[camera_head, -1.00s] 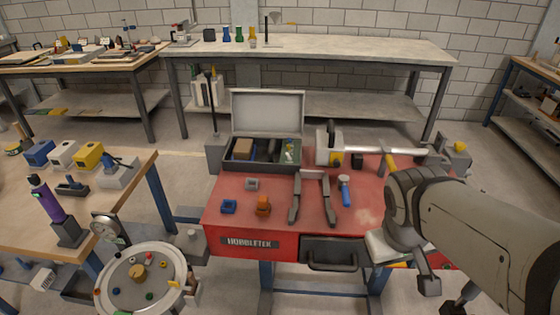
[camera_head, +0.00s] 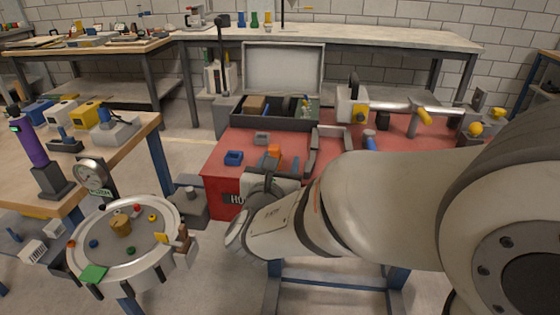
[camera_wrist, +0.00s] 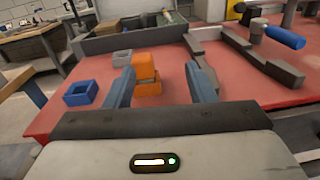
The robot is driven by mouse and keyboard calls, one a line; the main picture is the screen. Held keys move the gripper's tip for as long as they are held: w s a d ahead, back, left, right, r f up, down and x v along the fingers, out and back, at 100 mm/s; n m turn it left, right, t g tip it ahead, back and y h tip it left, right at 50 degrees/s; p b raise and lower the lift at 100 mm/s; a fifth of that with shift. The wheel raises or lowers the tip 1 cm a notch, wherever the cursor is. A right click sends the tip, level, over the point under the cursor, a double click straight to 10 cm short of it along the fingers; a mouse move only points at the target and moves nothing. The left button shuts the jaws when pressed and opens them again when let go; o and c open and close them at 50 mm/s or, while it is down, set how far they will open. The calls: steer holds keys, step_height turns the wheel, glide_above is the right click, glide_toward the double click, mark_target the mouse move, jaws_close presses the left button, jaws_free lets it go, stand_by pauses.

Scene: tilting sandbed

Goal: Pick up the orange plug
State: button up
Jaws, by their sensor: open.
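The orange plug (camera_wrist: 146,68) stands upright on the red bench top in the wrist view, a small block on a wider orange base. It lies ahead of my gripper (camera_wrist: 162,86), between the lines of its two blue-grey fingers and nearer the left one. The fingers are apart with nothing held. I cannot tell whether the plug is fully between the fingertips or just beyond them. In the head view the plug (camera_head: 273,151) shows just past my gripper (camera_head: 270,170), its lower part partly hidden by the gripper.
A blue square socket (camera_wrist: 81,93) sits left of the plug, and a grey one (camera_wrist: 121,57) behind it. A dark grey forked fixture (camera_wrist: 262,62) and a blue-handled tool (camera_wrist: 285,37) lie to the right. An open case (camera_head: 283,75) stands at the back.

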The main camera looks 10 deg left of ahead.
mark_target(275, 145)
steer(key=shift+s+a+f+n+y, duration=0.1)
steer(key=shift+a+f+n+y, duration=0.1)
steer(key=shift+a+n+y, duration=0.4)
steer(key=shift+a, duration=0.35)
steer(key=w, duration=0.2)
steer(key=w+b, duration=0.1)
steer(key=w, duration=0.4)
steer(key=shift+w+a+r, duration=0.2)
steer(key=shift+w+r, duration=0.05)
steer(key=shift+w, duration=0.1)
steer(key=shift+c, duration=0.5)
jaws_close()
